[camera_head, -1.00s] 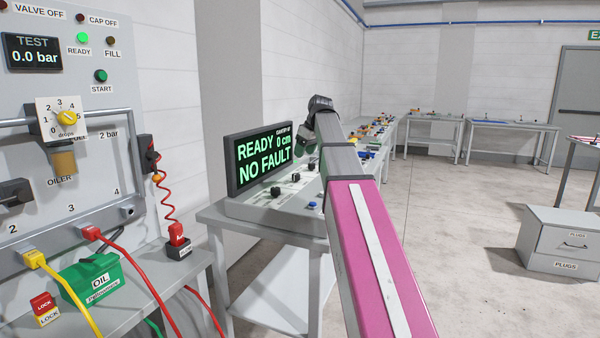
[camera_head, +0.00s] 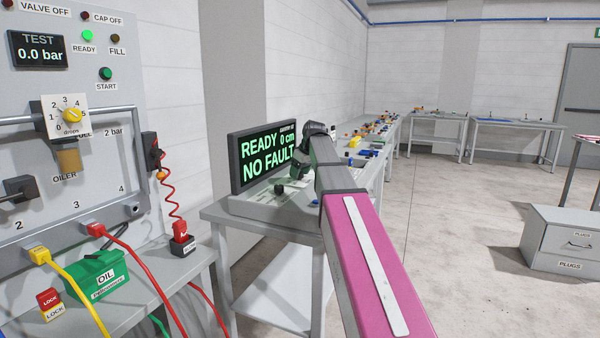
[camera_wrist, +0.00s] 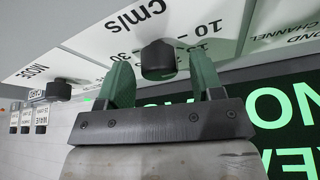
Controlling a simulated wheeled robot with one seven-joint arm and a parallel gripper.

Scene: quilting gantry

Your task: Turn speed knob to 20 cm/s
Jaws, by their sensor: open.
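The black speed knob (camera_wrist: 158,58) sits on the console panel beside the "cm/s" lettering in the wrist view. Number marks surround it, partly hidden; its pointer setting cannot be read. My gripper (camera_wrist: 160,64) is open, with one green finger on each side of the knob in the picture. No contact with the knob shows. In the head view my gripper (camera_head: 298,172) is over the console (camera_head: 250,205), in front of the display, and the speed knob is hidden there. The display (camera_head: 262,155) reads READY, 0 cm, NO FAULT.
Another black knob, labelled MODE (camera_wrist: 58,90), is left of my gripper in the wrist view. Several labelled switches (camera_wrist: 27,118) lie farther left. The display stands close behind the console.

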